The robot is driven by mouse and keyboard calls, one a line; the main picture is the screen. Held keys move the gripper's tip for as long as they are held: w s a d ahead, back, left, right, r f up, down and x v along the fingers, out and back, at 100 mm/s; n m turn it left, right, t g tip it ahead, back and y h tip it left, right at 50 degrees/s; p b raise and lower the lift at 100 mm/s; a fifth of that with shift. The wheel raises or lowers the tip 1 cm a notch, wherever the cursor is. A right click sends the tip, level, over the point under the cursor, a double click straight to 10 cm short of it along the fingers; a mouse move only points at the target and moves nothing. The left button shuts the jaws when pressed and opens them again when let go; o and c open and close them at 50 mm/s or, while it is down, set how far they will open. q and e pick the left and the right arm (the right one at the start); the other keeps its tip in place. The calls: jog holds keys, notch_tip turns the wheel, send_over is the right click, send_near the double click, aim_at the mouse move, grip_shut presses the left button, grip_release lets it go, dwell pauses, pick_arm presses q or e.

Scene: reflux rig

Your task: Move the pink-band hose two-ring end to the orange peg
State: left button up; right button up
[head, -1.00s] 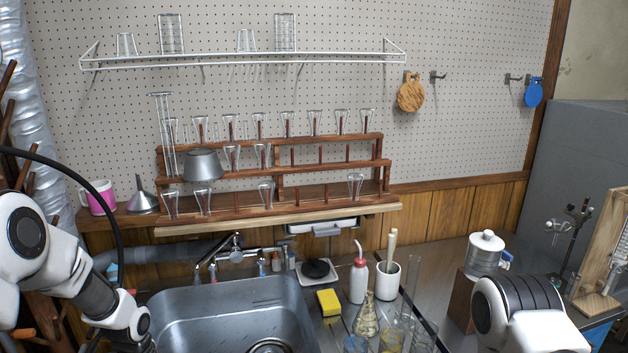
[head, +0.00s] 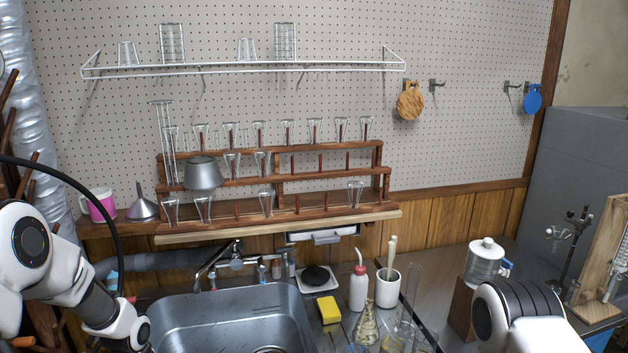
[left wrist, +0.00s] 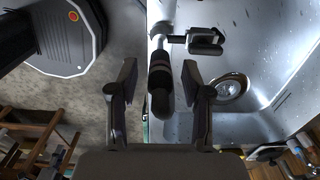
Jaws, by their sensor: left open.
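My left gripper (left wrist: 160,88) is open in the left wrist view, its two dark fingers apart beside the sink's edge. I cannot make out a two-ring end or clearly identify the orange peg.
The steel sink (head: 170,315) lies at the lower middle. A yellow sponge (head: 328,310), a wash bottle (head: 358,288) and glassware stand to its right. A wooden rack (head: 330,206) holds several glasses against the pegboard. Wooden sticks show at the far left.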

pick_arm(q)
grip_shut()
jog(key=shift+r, duration=0.15)
jog(key=shift+r+p, duration=2.6)
jog(key=shift+r, duration=0.3)
